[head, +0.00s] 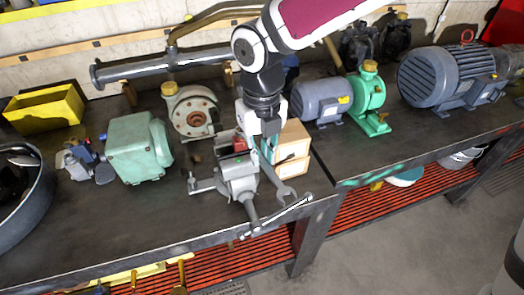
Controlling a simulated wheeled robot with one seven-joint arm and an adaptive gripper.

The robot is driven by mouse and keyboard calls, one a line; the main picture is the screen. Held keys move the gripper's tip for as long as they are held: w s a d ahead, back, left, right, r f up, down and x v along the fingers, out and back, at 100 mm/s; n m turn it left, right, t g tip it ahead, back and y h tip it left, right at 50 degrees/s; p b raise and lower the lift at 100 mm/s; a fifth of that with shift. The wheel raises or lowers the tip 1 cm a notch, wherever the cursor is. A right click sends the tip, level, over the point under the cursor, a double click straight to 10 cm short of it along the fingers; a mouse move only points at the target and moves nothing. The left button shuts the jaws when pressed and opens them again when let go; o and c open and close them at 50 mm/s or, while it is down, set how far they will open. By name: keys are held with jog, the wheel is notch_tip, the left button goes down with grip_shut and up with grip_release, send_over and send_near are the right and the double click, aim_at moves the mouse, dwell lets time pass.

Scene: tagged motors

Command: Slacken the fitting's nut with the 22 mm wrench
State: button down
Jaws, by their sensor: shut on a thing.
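My gripper (267,146) is above the bench beside the vise, pointing down. It is shut on a grey wrench (272,176), whose open jaw hangs down to the right, near the bench's front edge. Its size mark cannot be read. The grey vise (238,186) is mounted at the bench edge, with its handle bar sticking out in front. A small red part (240,145) shows at the vise's top, beside my gripper. I cannot make out the fitting or its nut clearly; my gripper and the vise may hide them.
A pale wooden box (293,160) stands right behind the wrench. A green motor housing (138,147) and a round pump (192,112) stand to the left. A blue-grey motor with a green pump (368,95) stands to the right. Bare bench top (130,215) lies at front left.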

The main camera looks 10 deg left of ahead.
jog(key=shift+r+p, duration=0.45)
jog(key=shift+r, duration=0.3)
dwell(0.8)
jog(key=shift+r+p, duration=0.45)
jog(key=shift+r, duration=0.55)
jog(key=s+a+m+b, duration=0.1)
jog(key=a+m+b, duration=0.2)
jog(key=a+m, duration=0.8)
jog(key=shift+s+m, duration=0.4)
jog(key=shift+m, duration=0.4)
jog(key=shift+f, duration=0.3)
jog(key=shift+f, duration=0.35)
